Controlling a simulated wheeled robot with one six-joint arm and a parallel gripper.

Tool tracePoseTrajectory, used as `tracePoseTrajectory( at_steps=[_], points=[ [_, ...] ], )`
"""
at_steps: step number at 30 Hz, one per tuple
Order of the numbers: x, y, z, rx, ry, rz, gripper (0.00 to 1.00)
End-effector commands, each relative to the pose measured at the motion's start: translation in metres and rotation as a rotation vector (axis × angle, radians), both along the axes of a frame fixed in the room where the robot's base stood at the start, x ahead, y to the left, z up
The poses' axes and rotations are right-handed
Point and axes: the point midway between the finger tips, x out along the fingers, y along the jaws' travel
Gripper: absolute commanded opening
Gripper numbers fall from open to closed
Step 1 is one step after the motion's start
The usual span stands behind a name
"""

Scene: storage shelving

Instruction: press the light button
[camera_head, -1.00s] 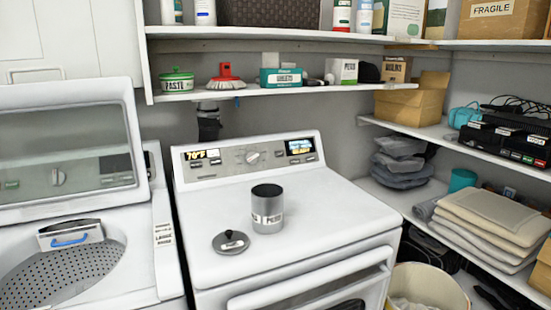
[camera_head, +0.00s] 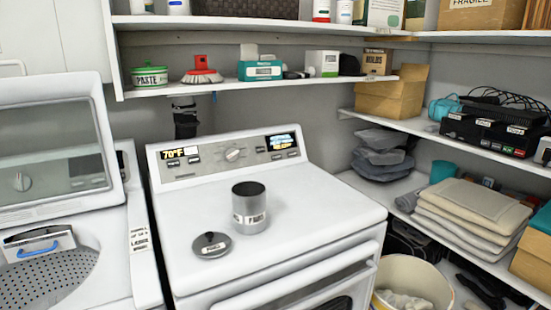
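I cannot make out which part is the light button. The white dryer (camera_head: 300,215) in the middle has a sloped control panel (camera_head: 206,161) with a temperature display (camera_head: 180,152), a round knob (camera_head: 234,153), several small dark buttons (camera_head: 181,162) and a lit screen (camera_head: 283,140). The washer (camera_head: 120,240) at the left has its lid (camera_head: 50,140) raised, and a knob shows through the lid's glass. My gripper and arm are not in view.
A grey canister (camera_head: 249,208) stands on the dryer top with its lid (camera_head: 211,243) lying beside it. A shelf (camera_head: 215,84) with jars, a brush and boxes hangs above the panel. Shelves on the right hold folded cloths (camera_head: 475,205) and electronics. A bin (camera_head: 415,280) stands right of the dryer.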

Motion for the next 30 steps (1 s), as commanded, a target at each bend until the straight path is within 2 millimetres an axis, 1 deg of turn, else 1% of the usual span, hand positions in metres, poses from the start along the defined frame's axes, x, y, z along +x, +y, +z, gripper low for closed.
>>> tracePoseTrajectory(
  at_steps=[2, 30],
  points=[
    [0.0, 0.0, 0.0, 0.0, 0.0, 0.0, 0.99],
    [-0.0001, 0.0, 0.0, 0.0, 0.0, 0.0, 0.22]
  ],
)
